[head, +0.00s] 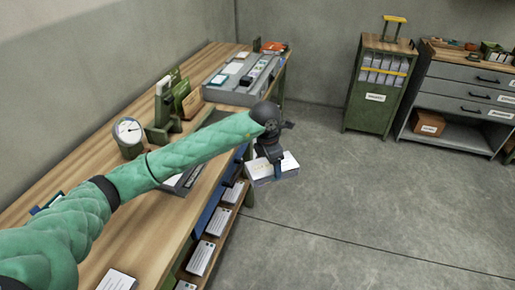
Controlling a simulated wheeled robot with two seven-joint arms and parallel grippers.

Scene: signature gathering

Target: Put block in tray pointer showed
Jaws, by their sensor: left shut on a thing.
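My left arm comes in from the left across the workbench, and its dark gripper (273,158) points down just past the bench's right edge. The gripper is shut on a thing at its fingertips. A small blue piece (278,171) shows there, right against a white-topped box (290,164) with yellowish marks. I cannot tell whether the grip is on the blue piece or on the box. No block or tray can be made out for certain, and no pointer is clear. My right gripper is out of view.
The wooden workbench (98,248) bears a round gauge (128,131), a green press-like device (160,112) and a grey case (240,94). Labelled cards (201,258) lie on its lower shelf. A green cabinet (377,105) and a drawer unit (465,90) stand behind. The floor right of the bench is clear.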

